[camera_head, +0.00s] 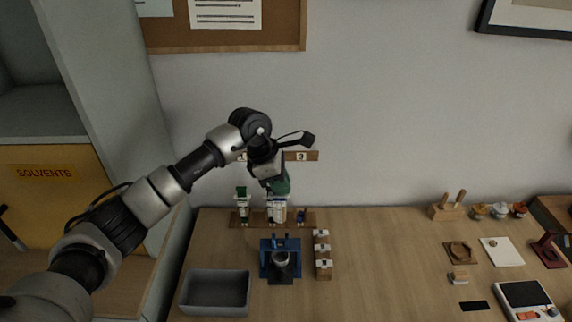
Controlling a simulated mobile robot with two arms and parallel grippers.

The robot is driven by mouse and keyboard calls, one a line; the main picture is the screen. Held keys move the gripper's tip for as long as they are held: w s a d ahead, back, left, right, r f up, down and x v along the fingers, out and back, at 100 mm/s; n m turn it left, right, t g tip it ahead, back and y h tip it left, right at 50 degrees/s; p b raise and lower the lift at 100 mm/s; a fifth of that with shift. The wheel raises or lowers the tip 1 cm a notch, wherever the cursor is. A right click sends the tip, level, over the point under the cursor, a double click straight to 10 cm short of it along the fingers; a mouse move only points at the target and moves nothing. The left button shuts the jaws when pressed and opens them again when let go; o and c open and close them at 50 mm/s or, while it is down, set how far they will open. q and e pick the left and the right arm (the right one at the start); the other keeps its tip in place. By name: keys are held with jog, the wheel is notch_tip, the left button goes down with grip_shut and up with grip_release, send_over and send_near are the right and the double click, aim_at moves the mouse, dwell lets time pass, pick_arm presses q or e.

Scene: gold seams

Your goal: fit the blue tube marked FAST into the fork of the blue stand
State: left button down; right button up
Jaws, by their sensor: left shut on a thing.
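The blue stand (266,268) is on the table, with a dark and grey round part at its middle. My left gripper (277,198) is above the wooden rack behind the stand, pointing down. My right gripper is out of view.
A grey bin (215,309) is at the front left. Several small items and a white device (526,298) are at the far right. The table between is clear.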

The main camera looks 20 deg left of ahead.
aim_at(281, 199)
pick_arm(q)
jog(key=shift+s, duration=0.3)
jog(key=shift+s+f, duration=0.1)
jog(key=shift+f, duration=0.1)
jog(key=shift+f+b, duration=0.25)
jog(key=shift+b, duration=0.1)
jog(key=shift+f, duration=0.7)
jog(key=shift+f+b, duration=0.5)
jog(key=shift+f, duration=0.6)
jog(key=shift+r, duration=0.1)
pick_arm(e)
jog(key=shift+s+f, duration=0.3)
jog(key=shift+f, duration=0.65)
pick_arm(q)
jog(key=shift+d+b, duration=0.1)
jog(key=shift+b, duration=0.45)
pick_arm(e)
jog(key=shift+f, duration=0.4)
pick_arm(q)
jog(key=shift+f+b, duration=0.4)
jog(key=shift+b, duration=0.05)
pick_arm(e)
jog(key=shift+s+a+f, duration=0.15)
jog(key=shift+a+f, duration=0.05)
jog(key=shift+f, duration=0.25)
